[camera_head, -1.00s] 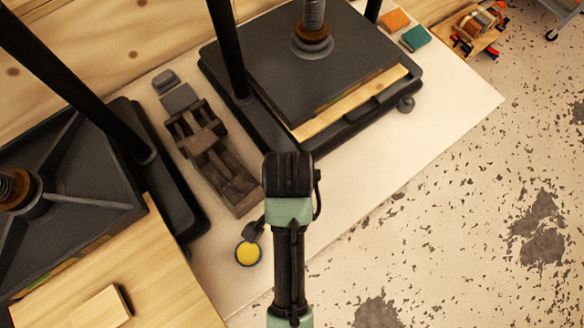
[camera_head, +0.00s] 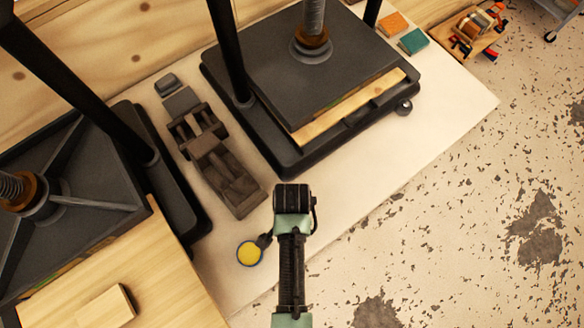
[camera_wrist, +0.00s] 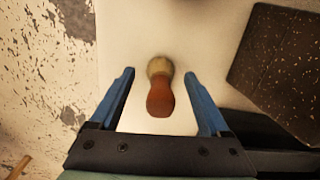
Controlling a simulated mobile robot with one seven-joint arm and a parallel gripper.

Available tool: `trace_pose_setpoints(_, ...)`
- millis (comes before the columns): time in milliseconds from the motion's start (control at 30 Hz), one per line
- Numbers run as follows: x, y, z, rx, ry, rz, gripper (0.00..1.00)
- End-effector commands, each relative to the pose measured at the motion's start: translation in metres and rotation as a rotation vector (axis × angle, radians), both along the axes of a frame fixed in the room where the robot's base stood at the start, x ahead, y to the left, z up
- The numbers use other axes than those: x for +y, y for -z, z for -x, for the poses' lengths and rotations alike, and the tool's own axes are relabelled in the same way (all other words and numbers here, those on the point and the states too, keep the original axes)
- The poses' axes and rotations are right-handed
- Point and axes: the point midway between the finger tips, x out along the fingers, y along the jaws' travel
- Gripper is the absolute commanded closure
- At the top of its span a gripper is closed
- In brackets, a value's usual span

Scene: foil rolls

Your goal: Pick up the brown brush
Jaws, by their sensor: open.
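The brown brush (camera_wrist: 160,97) shows in the wrist view, with a reddish-brown handle toward me and a paler, tan end away from me. It is on the pale table top (camera_wrist: 190,30). My gripper (camera_wrist: 159,73) is open, and its two blue fingers stand on either side of the brush with a gap to each side. Nothing is held. I cannot tell how high the fingers are above the table. In the head view my arm's end covers the area and I cannot see the brush.
A black press (camera_head: 300,60) stands behind my arm, and another (camera_head: 80,190) at left. A dark wooden tool (camera_head: 215,160) lies between them. A round yellow-topped item (camera_head: 249,253) is close left of my arm. Worn floor (camera_head: 480,220) lies at right.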

Motion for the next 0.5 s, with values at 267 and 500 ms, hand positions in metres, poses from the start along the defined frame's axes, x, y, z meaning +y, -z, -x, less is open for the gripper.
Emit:
trace_pose_setpoints(267, 0.0001, -0.0001, -0.0004, -0.001, 0.000, 0.000, 0.36)
trace_pose_setpoints(500, 0.0001, -0.0003, -0.0004, -0.001, 0.000, 0.000, 0.79)
